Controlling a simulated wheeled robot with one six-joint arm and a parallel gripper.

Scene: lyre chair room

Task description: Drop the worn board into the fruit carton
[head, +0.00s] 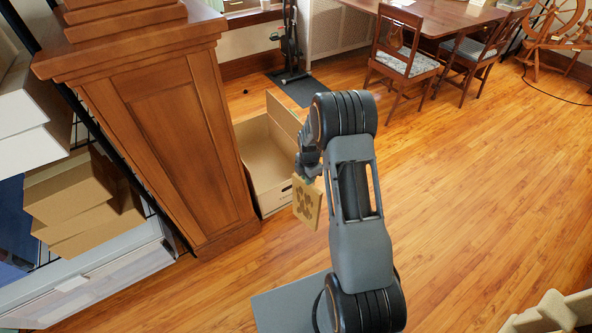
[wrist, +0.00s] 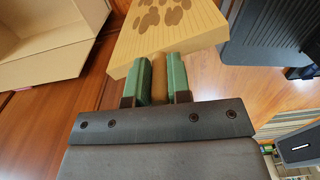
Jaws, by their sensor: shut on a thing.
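The worn board (head: 306,202) is a light wooden slab with dark round blotches. My gripper (head: 309,176) is shut on it and holds it above the floor, near the front right side of the carton. In the wrist view, the green fingers of my gripper (wrist: 160,80) pinch a brownish part at the board's near edge, and the board (wrist: 170,30) extends beyond them. The fruit carton (head: 262,160) is an open cardboard box on the floor beside the wooden pillar. My arm hides part of its right side. A cardboard box, apparently the carton (wrist: 55,65), shows at upper left in the wrist view.
A wooden pillar (head: 165,130) stands directly left of the carton. Stacked cardboard boxes (head: 80,200) sit on a shelf at far left. A table (head: 440,18) and chairs (head: 402,60) stand at the back.

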